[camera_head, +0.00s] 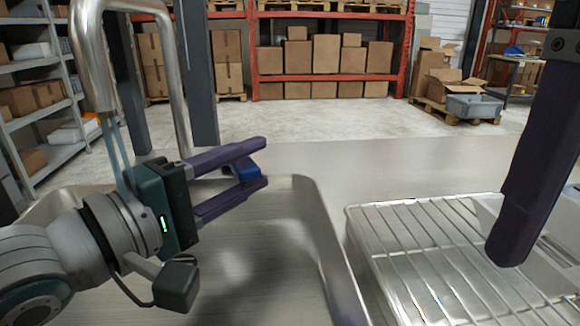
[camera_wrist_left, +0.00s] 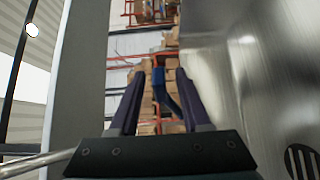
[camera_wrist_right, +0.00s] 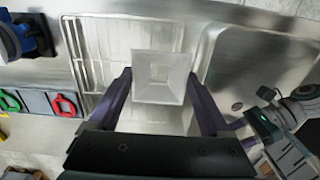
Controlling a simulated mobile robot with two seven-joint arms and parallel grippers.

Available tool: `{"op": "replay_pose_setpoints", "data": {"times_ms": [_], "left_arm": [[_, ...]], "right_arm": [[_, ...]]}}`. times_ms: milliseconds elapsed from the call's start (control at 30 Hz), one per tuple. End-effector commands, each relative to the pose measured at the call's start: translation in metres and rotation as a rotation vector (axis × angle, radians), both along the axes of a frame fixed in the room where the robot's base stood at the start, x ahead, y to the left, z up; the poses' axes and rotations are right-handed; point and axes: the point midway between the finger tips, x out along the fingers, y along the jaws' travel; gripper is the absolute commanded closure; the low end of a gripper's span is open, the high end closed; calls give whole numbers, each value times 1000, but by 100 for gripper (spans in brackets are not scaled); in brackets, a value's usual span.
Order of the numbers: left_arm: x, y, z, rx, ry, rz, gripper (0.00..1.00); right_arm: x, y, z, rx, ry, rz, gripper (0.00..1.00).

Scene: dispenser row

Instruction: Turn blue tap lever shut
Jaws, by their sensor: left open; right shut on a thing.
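The blue tap lever (camera_head: 247,172) stands between the two purple fingers of my left gripper (camera_head: 261,163), near their tips. In the left wrist view the lever (camera_wrist_left: 165,92) also shows between the open fingers; whether either finger touches it I cannot tell. The curved metal tap (camera_head: 92,55) rises at the left, and a thin pale-blue stream (camera_head: 117,150) comes down from its spout behind my left gripper. My right gripper (camera_wrist_right: 158,76) is shut on a white square-rimmed container (camera_wrist_right: 158,62); in the head view mainly one purple finger of it shows.
The metal sink basin (camera_head: 318,245) lies below my left gripper. A wire rack (camera_head: 415,250) sits to its right. Green and red handles (camera_wrist_right: 65,103) and a blue device (camera_wrist_right: 30,38) are at the left in the right wrist view. Open counter lies behind the sink.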

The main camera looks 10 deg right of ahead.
Motion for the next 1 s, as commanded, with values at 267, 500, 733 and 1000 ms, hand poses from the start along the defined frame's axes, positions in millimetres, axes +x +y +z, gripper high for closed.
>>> {"op": "replay_pose_setpoints", "data": {"times_ms": [267,500,733,1000], "left_arm": [[0,0,0,0,0,0,73],[0,0,0,0,0,0,100],[0,0,0,0,0,0,100],[0,0,0,0,0,0,100]], "right_arm": [[0,0,0,0,0,0,76],[0,0,0,0,0,0,76],[0,0,0,0,0,0,76],[0,0,0,0,0,0,76]]}}
